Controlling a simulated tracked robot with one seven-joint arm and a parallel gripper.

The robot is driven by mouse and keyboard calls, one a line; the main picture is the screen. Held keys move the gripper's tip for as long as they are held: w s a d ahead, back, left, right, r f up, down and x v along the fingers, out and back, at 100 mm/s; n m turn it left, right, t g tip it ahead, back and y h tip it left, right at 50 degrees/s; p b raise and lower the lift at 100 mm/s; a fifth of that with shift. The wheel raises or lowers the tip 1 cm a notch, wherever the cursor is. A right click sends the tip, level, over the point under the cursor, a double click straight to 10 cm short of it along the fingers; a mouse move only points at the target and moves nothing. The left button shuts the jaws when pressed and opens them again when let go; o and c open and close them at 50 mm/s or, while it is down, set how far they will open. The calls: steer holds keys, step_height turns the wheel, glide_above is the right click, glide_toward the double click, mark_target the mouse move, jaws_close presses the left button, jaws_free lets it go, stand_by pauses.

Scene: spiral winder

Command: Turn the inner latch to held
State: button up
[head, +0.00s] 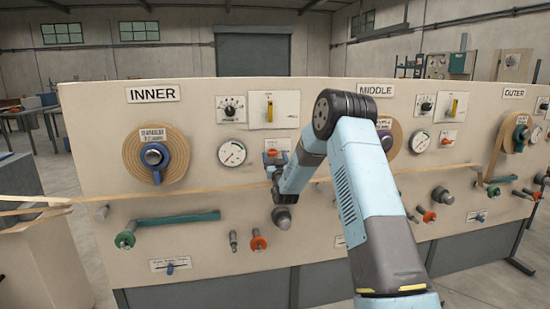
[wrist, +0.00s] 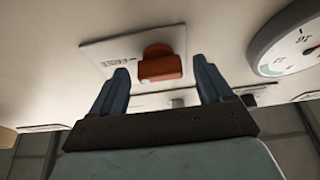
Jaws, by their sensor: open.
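The inner latch (wrist: 160,68) is a red-orange block on a white plate (wrist: 104,54) in the wrist view. In the head view its plate (head: 280,144) sits right of the inner gauge and is mostly hidden by my arm and gripper. My gripper (wrist: 160,72) is open, with one dark blue finger left of the latch and one right of it. A gap shows on each side, the right one wider. Whether the fingers reach past the latch's face is unclear. In the head view my gripper (head: 273,158) is small, close to the panel.
The inner gauge (head: 232,153) is close by and shows at the wrist view's right edge (wrist: 290,42). A tan web strip (head: 150,196) runs across the panel just below. A dark round knob (head: 282,217) and a red-collared peg (head: 258,243) protrude lower down.

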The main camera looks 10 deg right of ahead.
steer(key=shift+w+r, duration=0.2)
steer(key=shift+w, duration=0.2)
